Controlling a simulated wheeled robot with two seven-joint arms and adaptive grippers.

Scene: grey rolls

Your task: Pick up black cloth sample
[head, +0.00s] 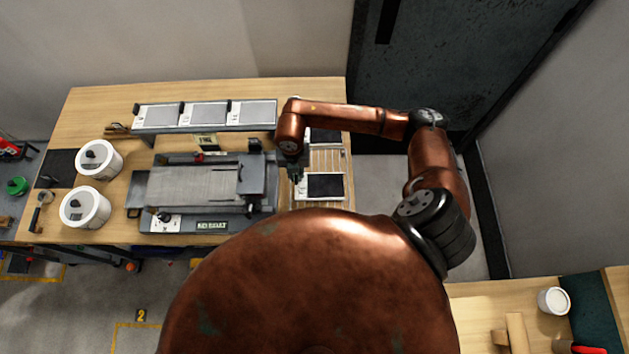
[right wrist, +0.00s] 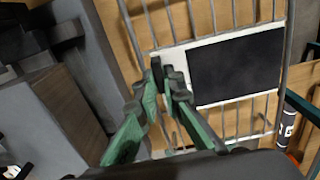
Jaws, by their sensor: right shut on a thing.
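The black cloth sample (head: 325,186) is a black square on a white card, lying at the near end of a wire rack on the right side of the bench. In the right wrist view the black cloth sample (right wrist: 237,65) lies flat over the rack bars. My right gripper (head: 297,179) is at the card's left edge. In the right wrist view its green-sided fingers (right wrist: 167,82) are closed together on the white border beside the black area. My left gripper is not in view.
The wire rack (head: 328,163) holds another dark sample (head: 325,135) at its far end, partly behind my arm. A grey machine (head: 195,188) stands close on the left. Grey samples (head: 205,114) lie on a raised shelf behind. Two white pots (head: 85,208) stand at the far left.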

